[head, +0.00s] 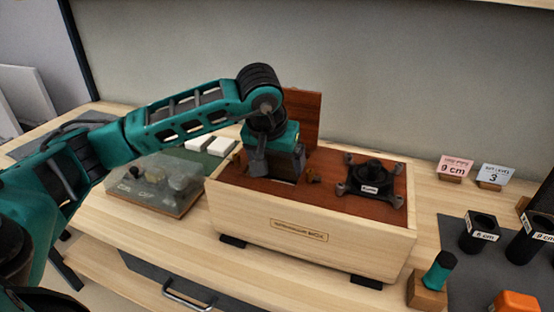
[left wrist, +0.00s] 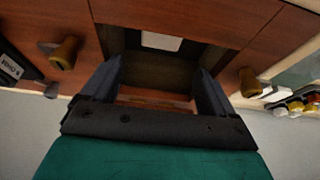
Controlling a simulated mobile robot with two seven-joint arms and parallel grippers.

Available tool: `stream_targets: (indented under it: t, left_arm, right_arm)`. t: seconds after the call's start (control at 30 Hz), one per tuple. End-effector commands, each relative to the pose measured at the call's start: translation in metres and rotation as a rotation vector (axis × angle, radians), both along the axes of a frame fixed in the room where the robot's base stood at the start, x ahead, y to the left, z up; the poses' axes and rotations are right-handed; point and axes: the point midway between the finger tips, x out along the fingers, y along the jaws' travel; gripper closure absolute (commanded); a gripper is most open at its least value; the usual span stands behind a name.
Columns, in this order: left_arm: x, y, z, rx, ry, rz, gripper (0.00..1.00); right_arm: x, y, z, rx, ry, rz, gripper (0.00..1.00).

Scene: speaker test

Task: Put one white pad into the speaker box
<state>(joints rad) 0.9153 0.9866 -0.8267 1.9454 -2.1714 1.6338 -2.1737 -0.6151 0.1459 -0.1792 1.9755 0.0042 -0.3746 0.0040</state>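The speaker box (head: 312,232) is a pale wooden box with a red-brown top, and it stands in the middle of the table. My left gripper (head: 274,178) points down at the opening in its top. In the left wrist view its fingers (left wrist: 160,92) are apart with nothing between them, over the dark opening. A white pad (left wrist: 161,41) shows inside the opening, near its edge. Two white pads (head: 221,146) (head: 196,143) lie on a green mat behind the box's left end. White pads also show at the right of the left wrist view (left wrist: 275,91). My right gripper is not in view.
A reddish panel (head: 302,112) stands upright behind the box. A black four-armed part (head: 371,180) sits on the box's right top. A clear-lidded case (head: 155,184) stands left. Black cylinders (head: 480,233), an orange block (head: 515,302) and a green-topped peg (head: 438,270) stand right.

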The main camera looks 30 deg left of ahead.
Motion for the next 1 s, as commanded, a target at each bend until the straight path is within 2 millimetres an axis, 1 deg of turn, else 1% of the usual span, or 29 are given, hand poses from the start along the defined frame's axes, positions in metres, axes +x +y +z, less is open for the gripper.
stream_targets:
  t: [0.3,0.43,0.57,0.8,0.9,1.0]
  left_arm:
    - [0.000,0.000,0.001,0.000,0.000,0.000,0.06]
    - [-0.004,-0.001,0.012,0.000,-0.002,0.001,0.06]
    - [-0.012,-0.003,0.035,0.000,-0.005,0.000,0.06]
    - [-0.032,-0.008,0.084,0.001,-0.006,0.000,0.06]
    - [-0.039,-0.009,0.100,0.002,-0.005,-0.001,0.06]
    - [-0.044,-0.011,0.111,0.001,-0.003,0.000,0.06]
  right_arm:
    - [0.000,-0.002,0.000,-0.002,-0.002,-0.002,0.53]
    - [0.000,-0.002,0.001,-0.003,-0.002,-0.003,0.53]
    - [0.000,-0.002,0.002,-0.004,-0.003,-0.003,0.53]
    - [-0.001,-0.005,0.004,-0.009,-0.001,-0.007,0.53]
    - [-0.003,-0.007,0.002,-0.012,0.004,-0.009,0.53]
    - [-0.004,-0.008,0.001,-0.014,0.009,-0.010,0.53]
